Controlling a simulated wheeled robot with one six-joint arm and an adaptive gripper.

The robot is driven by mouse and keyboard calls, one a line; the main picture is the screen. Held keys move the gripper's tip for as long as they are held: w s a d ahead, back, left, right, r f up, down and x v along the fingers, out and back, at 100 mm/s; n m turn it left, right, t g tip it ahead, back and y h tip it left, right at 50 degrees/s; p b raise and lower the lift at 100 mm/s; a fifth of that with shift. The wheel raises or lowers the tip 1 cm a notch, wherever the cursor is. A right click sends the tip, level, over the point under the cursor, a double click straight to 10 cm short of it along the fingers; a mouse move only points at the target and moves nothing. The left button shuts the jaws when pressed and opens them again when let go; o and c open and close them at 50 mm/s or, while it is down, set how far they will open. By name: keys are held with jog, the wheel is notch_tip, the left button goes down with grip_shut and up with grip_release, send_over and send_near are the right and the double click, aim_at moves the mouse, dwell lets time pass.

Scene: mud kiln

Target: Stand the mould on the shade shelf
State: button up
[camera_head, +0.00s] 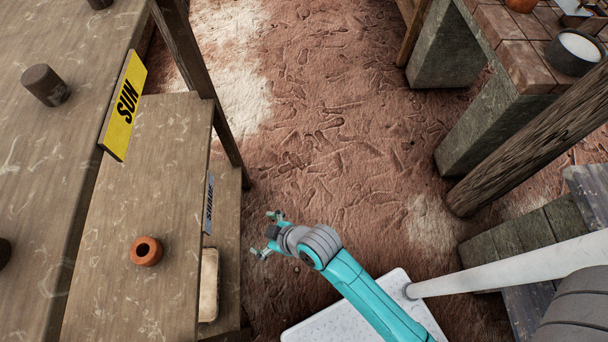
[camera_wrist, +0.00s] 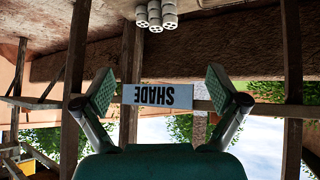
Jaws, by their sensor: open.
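My gripper (camera_head: 268,235) is open and empty, to the right of the shade shelf (camera_head: 230,230). In the wrist view my gripper (camera_wrist: 160,95) shows both pads spread apart, with the blue SHADE sign (camera_wrist: 157,95) upside down between them, beyond the pads. The same SHADE sign (camera_head: 209,203) hangs at the edge above the lower shelf in the head view. A small orange ring-shaped piece with a dark hole (camera_head: 146,250) sits on the upper board. A pale, rounded block (camera_head: 209,285) lies on the lower shelf, partly hidden by that board. I cannot tell which piece is the mould.
A yellow SUN sign (camera_head: 124,104) stands by the higher bench (camera_head: 50,140), which carries dark cylinders. A wooden post (camera_head: 195,70) rises at the shelf's back end. Brick-topped table (camera_head: 505,45) and thick post (camera_head: 530,145) stand right. Earth floor between is open.

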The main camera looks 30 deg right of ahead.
jog(key=s+d+r+m+t+h, duration=0.2)
jog(key=s+d+m, duration=0.1)
jog(key=s+d, duration=0.35)
jog(key=s+d+r+m+t+h, duration=0.1)
jog(key=s+d+r+m+t, duration=0.15)
jog(key=s+d, duration=0.4)
jog(key=s+d+r+m+t+h, duration=0.2)
jog(key=s+d+r+m+t, duration=0.1)
jog(key=s+r, duration=0.7)
notch_tip(320, 180, up, 4)
jog(key=shift+s+d+f, duration=0.15)
jog(key=shift+s+d, duration=0.15)
jog(key=shift+s, duration=0.1)
